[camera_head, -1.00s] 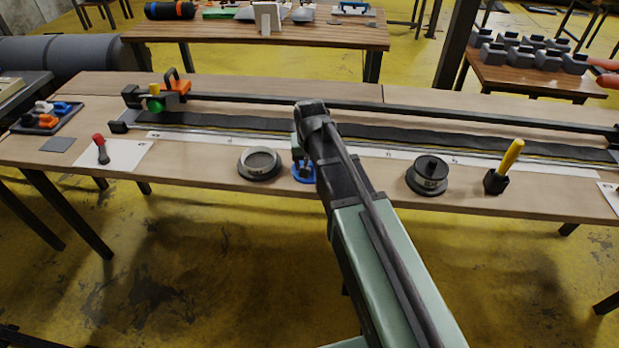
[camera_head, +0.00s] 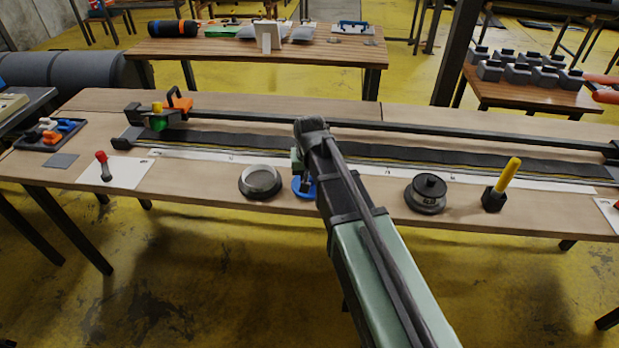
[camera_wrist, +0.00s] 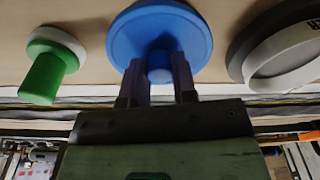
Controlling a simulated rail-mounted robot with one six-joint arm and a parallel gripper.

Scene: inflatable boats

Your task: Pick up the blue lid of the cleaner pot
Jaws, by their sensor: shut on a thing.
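The blue lid (camera_wrist: 160,38) is a round blue disc with a short knob in the middle of the wrist view. My gripper (camera_wrist: 160,74) has its two fingers closed on either side of that knob. In the head view the blue lid (camera_head: 303,188) shows just left of my arm, partly covered by my gripper (camera_head: 307,180). I cannot tell whether the lid touches the table. An open grey, dark-rimmed pot (camera_head: 260,181) stands left of the lid; it shows at the right in the wrist view (camera_wrist: 285,50).
A green-handled piece with a white base (camera_wrist: 48,65) is near the lid in the wrist view. A dark lidded pot (camera_head: 427,193) and a yellow-handled tool (camera_head: 505,180) stand right of my arm. A red-handled tool (camera_head: 103,165) stands left. A long dark rail (camera_head: 250,118) runs behind.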

